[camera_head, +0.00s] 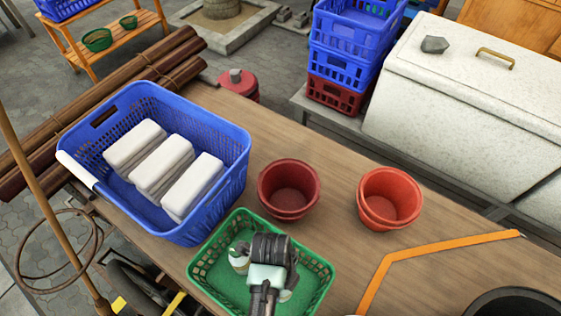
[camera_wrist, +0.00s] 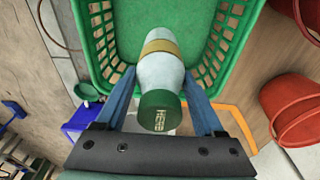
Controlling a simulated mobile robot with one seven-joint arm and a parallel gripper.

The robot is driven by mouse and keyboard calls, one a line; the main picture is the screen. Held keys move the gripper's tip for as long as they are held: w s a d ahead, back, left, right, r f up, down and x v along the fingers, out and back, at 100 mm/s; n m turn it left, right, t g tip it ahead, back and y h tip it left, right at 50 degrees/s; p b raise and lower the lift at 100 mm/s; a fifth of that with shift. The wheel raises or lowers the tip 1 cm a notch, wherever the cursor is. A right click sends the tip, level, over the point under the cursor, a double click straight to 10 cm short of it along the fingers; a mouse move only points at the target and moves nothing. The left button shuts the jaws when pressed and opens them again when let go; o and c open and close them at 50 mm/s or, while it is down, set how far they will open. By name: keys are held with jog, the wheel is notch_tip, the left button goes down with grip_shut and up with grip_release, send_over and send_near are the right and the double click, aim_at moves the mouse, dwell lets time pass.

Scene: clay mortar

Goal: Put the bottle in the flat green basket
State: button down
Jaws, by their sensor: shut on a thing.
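The flat green basket (camera_head: 207,266) sits on the wooden table at the bottom middle of the head view. It also shows in the wrist view (camera_wrist: 92,45), behind the bottle. The bottle (camera_wrist: 160,75) is pale with a tan band and a green cap lettered "HERB". My gripper (camera_wrist: 160,92) is shut on the bottle, with one blue finger on each side. In the head view my gripper (camera_head: 262,285) is over the basket and hides most of the bottle (camera_head: 240,262). I cannot tell whether the bottle touches the basket floor.
A blue basket (camera_head: 232,135) with white blocks stands left of the green basket. Two red pots (camera_head: 289,188) (camera_head: 390,197) stand behind and to the right. An orange strip (camera_head: 420,250) lies on the table (camera_head: 335,262), which has bare wood around it.

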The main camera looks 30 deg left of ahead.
jog(key=shift+w+f, duration=0.15)
jog(key=shift+f, duration=2.65)
jog(key=shift+f, duration=0.1)
grip_release()
